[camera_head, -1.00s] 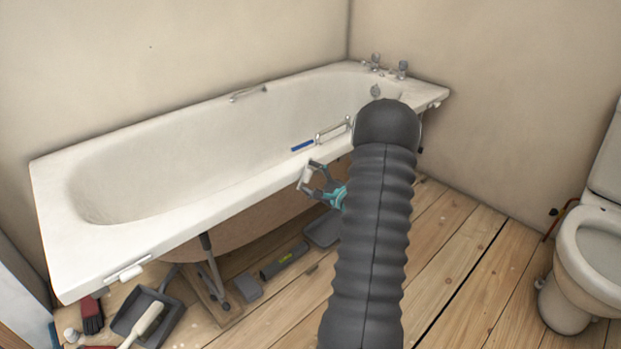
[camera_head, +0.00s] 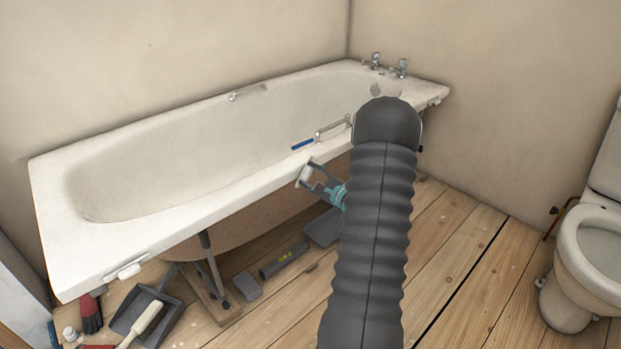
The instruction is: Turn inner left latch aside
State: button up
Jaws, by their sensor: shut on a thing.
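The white bathtub (camera_head: 180,207) stands along the wall, its front underside open. A small white latch (camera_head: 304,174) sits under the front rim, near the middle of the bath. My gripper (camera_head: 307,174), with grey fingers and a teal body, reaches it from the right and is shut on it. The fingers hide part of the latch, and its exact angle is hard to tell. My dark ribbed arm hides the rim to the right of the gripper. Another white latch (camera_head: 130,271) is under the rim at the left end.
A bath leg (camera_head: 213,264) stands on a wooden board. A toilet (camera_head: 580,265) is at the right. Floorboards between are clear.

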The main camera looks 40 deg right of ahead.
jog(key=m+b, duration=0.1)
jog(key=m, duration=0.9)
jog(key=shift+p, duration=0.3)
dwell(0.4)
jog(key=o, duration=1.2)
jog(key=shift+c, duration=0.2)
jog(key=s, duration=1.2)
jog(key=shift+d, duration=0.45)
jog(key=shift+f, duration=0.1)
